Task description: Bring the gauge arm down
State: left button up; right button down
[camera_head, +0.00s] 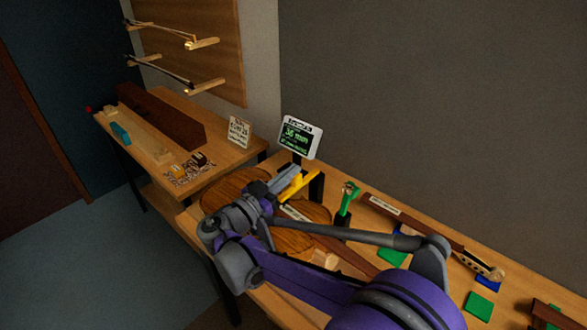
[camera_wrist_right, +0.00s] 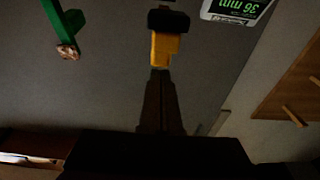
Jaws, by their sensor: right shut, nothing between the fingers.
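The yellow gauge arm (camera_head: 299,187) slants upward over the violin body on the right bench, beside a dark post (camera_head: 316,187). In the right wrist view its yellow end (camera_wrist_right: 164,47) hangs below a black block. My right gripper (camera_head: 290,174) is shut and empty, close beside the gauge arm. In the wrist view its dark fingertips (camera_wrist_right: 160,76) end just short of the yellow part; I cannot tell whether they touch. The gauge display (camera_head: 300,138) reads about 36 mm. The brown violin body (camera_head: 228,187) is partly hidden by my arm. My left gripper is out of view.
A green clamp-like stand (camera_head: 346,197) is right of the gauge. A violin neck (camera_head: 440,235) lies farther right, near green pads (camera_head: 479,305). A second bench (camera_head: 225,134) at the left holds a case and blocks. Bows (camera_head: 165,32) hang on the wall.

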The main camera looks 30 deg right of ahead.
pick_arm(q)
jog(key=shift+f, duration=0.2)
pick_arm(e)
jog(key=shift+s+a+f, duration=0.1)
jog(key=shift+a+f, duration=0.15)
jog(key=shift+f, duration=0.3)
jog(key=shift+f, duration=0.1)
notch_tip(320, 180, up, 5)
jog(key=p, duration=0.3)
jog(key=shift+d+r, duration=0.1)
jog(key=shift+r, duration=0.1)
pick_arm(q)
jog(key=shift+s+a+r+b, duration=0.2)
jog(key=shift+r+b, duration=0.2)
jog(key=shift+b, duration=0.1)
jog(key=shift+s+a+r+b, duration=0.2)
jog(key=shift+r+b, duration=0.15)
jog(key=shift+b, duration=0.15)
pick_arm(e)
jog(key=s+a+f, duration=0.3)
jog(key=a+f, duration=0.1)
jog(key=a, duration=0.5)
jog(key=shift+s+f, duration=0.25)
jog(key=shift+s, duration=0.1)
